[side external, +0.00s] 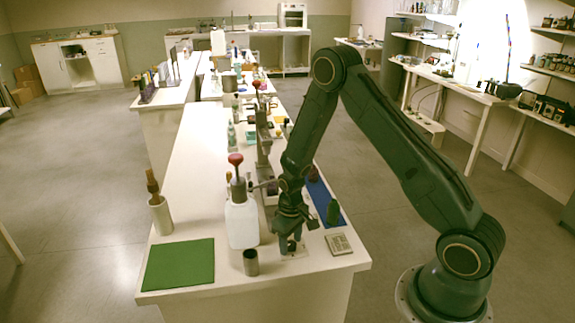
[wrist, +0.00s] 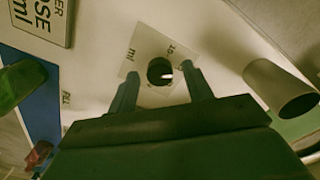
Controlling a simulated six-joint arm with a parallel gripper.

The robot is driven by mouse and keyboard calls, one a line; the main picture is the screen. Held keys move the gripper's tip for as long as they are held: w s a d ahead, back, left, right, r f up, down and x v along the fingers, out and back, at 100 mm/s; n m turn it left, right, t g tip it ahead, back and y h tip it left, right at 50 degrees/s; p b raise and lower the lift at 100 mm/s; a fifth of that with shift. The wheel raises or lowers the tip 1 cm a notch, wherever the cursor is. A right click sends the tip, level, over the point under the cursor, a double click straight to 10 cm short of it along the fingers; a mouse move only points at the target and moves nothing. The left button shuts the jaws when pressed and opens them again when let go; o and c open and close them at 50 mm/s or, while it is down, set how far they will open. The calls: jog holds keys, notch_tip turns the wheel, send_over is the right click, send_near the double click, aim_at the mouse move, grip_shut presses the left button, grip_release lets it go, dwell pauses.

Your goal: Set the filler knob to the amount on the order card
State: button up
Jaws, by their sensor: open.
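The filler knob (wrist: 154,75) is a dark round knob with a pale mark on its right side. It sits on a pale dial plate (wrist: 146,47) printed with "ml" and a partly readable number. My gripper (wrist: 160,71) is open, with one finger on each side of the knob; I cannot tell if they touch it. In the side view my gripper (side external: 291,246) points down over the plate and mostly hides the knob. The order card (side external: 338,243) lies right of my gripper. The wrist view shows part of the card (wrist: 42,17), with "OSE" and "ml" readable but the amount cut off.
A grey metal cup (side external: 251,262) and a large white bottle (side external: 242,222) stand close left of my gripper. A green bottle (side external: 333,212) stands on a blue mat (side external: 318,193) behind the card. A bare green mat (side external: 178,265) lies at the front left.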

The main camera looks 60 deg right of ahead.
jog(key=c, duration=1)
jog(key=shift+o, duration=0.2)
jog(key=shift+m, duration=0.4)
jog(key=m, duration=1.1)
jog(key=o, duration=1)
jog(key=shift+c, duration=0.2)
